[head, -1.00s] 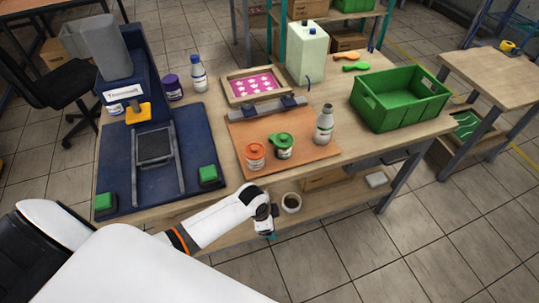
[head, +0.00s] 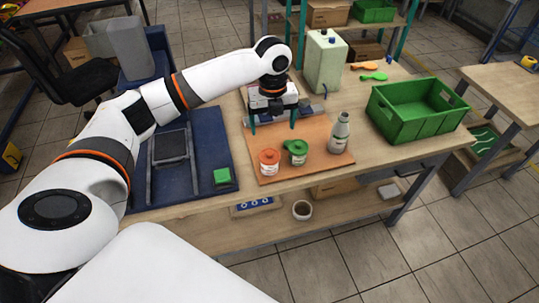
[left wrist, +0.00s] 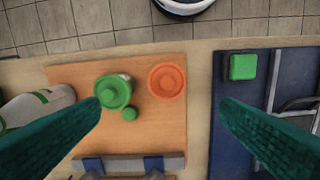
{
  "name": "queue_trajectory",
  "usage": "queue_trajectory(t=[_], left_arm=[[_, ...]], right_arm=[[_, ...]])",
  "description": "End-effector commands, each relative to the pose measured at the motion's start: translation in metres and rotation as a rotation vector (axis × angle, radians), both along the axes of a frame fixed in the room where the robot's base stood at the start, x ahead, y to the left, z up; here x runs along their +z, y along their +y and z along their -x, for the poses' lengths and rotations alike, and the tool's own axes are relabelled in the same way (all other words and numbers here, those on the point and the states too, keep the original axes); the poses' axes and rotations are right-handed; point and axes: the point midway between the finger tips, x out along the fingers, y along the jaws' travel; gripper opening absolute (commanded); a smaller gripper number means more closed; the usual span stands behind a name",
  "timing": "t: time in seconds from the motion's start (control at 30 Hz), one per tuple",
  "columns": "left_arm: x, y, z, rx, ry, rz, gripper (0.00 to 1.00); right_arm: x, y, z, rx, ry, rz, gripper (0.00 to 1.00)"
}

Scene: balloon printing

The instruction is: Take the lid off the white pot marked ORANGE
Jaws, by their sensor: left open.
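The white pot with an orange lid (head: 269,161) stands upright on the orange-brown board (head: 325,171), near its front left. I cannot read its label. The lid is on; in the left wrist view I look down on the round orange lid (left wrist: 167,81). A second white pot with a green lid (head: 297,151) stands just right of it; that lid also shows in the left wrist view (left wrist: 113,92). My left gripper (head: 272,128) is open and empty, fingers down, above the board's back part. It is behind and above the pots, apart from them. My right gripper is not in view.
A grey-white bottle (head: 340,133) stands right of the pots. A green crate (head: 414,109) is farther right. The blue press base with a green button (head: 221,177) lies left of the board. A grey bar crosses the board's back edge. The board's front strip is clear.

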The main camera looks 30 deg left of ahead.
Motion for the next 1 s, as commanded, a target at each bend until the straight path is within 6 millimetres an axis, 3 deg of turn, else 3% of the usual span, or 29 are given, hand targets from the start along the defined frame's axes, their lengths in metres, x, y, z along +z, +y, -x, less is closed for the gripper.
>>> queue_trajectory(t=[0.07,0.17,0.5,0.73,1.0], left_arm=[[0.013,0.009,0.000,-0.035,0.008,-0.005,0.86],[0.013,0.012,0.001,-0.059,0.017,-0.006,0.86],[-0.041,0.012,0.002,-0.059,0.018,-0.005,0.86],[-0.058,0.010,0.003,-0.060,0.017,-0.005,0.86],[-0.096,0.008,0.006,-0.058,0.017,-0.005,0.86]], right_arm=[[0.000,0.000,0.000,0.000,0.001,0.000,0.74],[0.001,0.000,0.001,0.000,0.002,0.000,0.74],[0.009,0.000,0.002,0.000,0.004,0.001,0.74],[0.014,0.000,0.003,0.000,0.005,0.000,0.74],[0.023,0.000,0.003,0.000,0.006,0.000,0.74]])
